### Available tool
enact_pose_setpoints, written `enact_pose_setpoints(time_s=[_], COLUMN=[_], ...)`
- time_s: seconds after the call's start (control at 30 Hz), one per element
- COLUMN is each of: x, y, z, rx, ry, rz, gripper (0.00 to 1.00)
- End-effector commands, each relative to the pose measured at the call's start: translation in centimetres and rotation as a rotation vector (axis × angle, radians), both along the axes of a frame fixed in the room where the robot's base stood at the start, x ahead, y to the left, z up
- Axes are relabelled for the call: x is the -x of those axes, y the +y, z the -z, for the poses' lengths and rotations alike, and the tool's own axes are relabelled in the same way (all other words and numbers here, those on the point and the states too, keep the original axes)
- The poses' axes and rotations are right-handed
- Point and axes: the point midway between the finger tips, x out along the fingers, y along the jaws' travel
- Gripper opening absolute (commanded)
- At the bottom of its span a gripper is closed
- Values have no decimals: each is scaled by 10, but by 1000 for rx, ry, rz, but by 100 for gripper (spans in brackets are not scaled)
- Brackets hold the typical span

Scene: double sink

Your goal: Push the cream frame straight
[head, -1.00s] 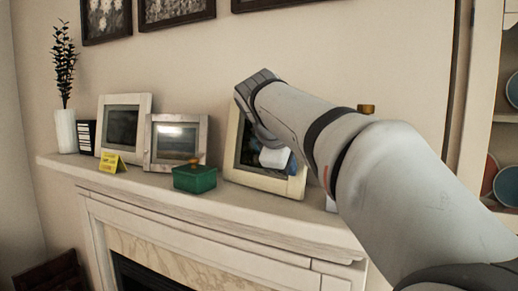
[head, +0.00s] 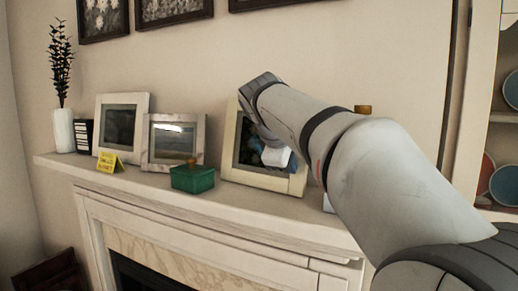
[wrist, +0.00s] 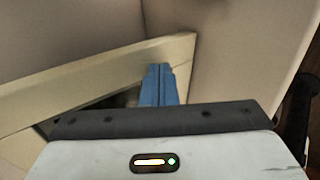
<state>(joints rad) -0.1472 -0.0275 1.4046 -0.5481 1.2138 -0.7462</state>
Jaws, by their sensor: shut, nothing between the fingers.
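The cream frame (head: 232,150) leans on the mantel at right of centre in the head view, around a dark picture. My arm hides its upper right part. In the wrist view its top bar (wrist: 90,78) runs at a slant, rising to a corner at the right. My gripper (head: 277,154) is in front of the frame in the head view. In the wrist view its blue fingers (wrist: 158,72) are shut together, empty, and overlap the top bar near that corner. I cannot tell whether they touch it.
A green box (head: 192,179) stands just left of the cream frame. Further left are a whitish frame (head: 173,167), a yellow card (head: 108,161), a larger white frame (head: 98,125) and a white vase (head: 64,130). The mantel's front edge (head: 130,189) is close.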

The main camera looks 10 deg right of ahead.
Motion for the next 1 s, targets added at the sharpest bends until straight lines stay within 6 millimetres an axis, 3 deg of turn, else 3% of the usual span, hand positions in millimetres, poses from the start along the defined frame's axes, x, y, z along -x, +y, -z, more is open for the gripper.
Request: enact_pose_setpoints(time_s=[0.63, 1.0], x=[-10, 10], y=[-7, 8], z=[1, -3], rx=[1, 1], ry=[0, -1], rz=[-1, -3], gripper=[0, 0])
